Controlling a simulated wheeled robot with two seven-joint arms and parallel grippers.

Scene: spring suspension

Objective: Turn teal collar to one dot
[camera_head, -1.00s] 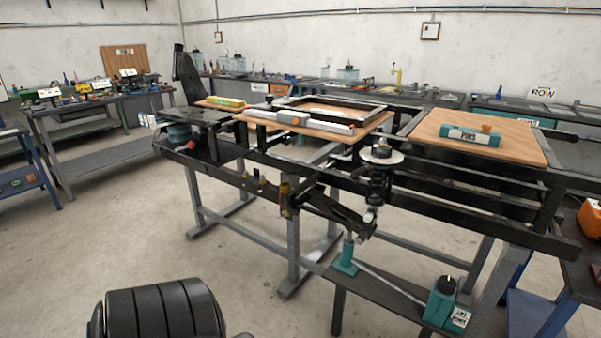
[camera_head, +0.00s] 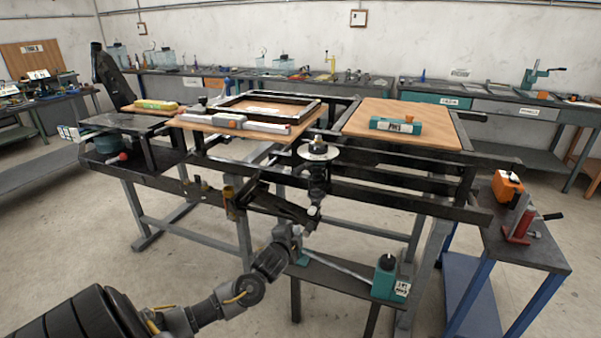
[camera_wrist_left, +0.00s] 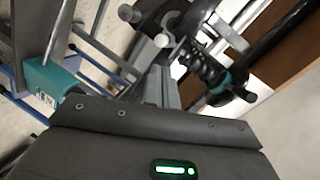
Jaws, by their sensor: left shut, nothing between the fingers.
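A dark coil spring unit (camera_head: 318,182) hangs below a round white plate (camera_head: 318,152) at the front of the black frame. In the left wrist view the spring (camera_wrist_left: 210,70) shows at upper right, with a teal collar (camera_wrist_left: 222,86) around its lower part. The dots on the collar are too small to tell. My left gripper (camera_head: 296,232) is shut and empty, just below and left of the spring unit, and looks apart from it. In the left wrist view the gripper's dark body fills the bottom. My right gripper is not in view.
A teal jack-like block (camera_head: 385,278) stands on the low shelf below the frame, right of my left gripper. A wooden board with a teal PINS box (camera_head: 395,125) lies at the right. A side table (camera_head: 520,238) holds orange and red tools.

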